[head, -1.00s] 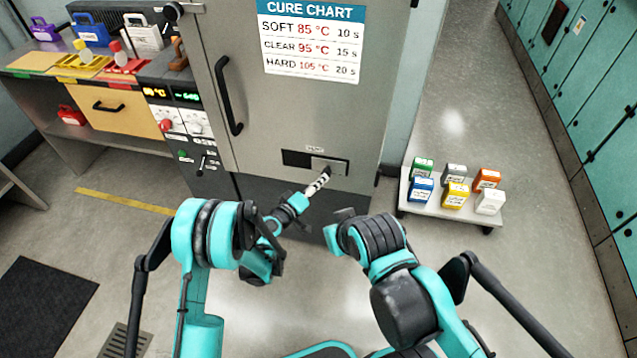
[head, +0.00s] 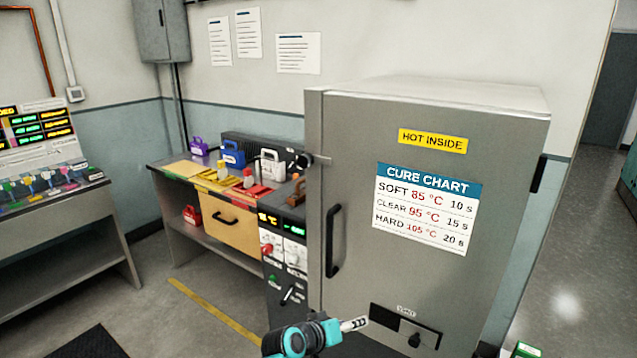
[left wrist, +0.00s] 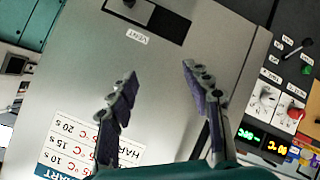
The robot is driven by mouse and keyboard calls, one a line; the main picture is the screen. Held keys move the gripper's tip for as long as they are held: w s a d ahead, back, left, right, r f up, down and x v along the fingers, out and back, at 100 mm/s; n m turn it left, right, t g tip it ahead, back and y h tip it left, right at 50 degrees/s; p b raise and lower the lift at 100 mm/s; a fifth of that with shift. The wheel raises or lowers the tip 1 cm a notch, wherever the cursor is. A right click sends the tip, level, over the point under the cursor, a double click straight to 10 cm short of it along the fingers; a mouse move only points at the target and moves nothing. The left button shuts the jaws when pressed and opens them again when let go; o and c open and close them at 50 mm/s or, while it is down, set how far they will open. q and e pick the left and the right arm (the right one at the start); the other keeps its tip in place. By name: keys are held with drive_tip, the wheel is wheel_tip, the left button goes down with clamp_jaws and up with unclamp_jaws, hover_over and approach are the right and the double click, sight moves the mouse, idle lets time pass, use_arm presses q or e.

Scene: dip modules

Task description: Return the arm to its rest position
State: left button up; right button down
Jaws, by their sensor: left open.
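My left gripper (head: 354,324) is at the bottom of the head view, in front of the grey oven cabinet (head: 370,130) and just left of its vent slot. In the left wrist view my left gripper (left wrist: 160,72) is open, its two fingers apart with nothing between them. The vent (head: 405,327) has a dark opening at its left and a grey sliding plate with a black knob (head: 414,340) at its right. The vent also shows at the top of the left wrist view (left wrist: 165,12). My right gripper is not in view.
The oven's door handle (head: 334,242) sticks out above my left gripper. A control panel (head: 285,250) with knobs and a lever stands left of the door. A workbench (head: 175,170) with colored cases is farther left. The floor at lower left is mostly clear.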

use_arm(q)
drive_tip(key=s+a+r+g+y, duration=0.1)
drive_tip(key=s+a+y, duration=0.6)
drive_tip(key=s+a, duration=1.7)
drive_tip(key=shift+s+a+r+g+y, duration=0.15)
drive_tip(key=shift+a+r+g+y, duration=0.2)
drive_tip(key=shift+a, duration=0.45)
drive_tip(key=shift+f, duration=0.1)
idle(0.9)
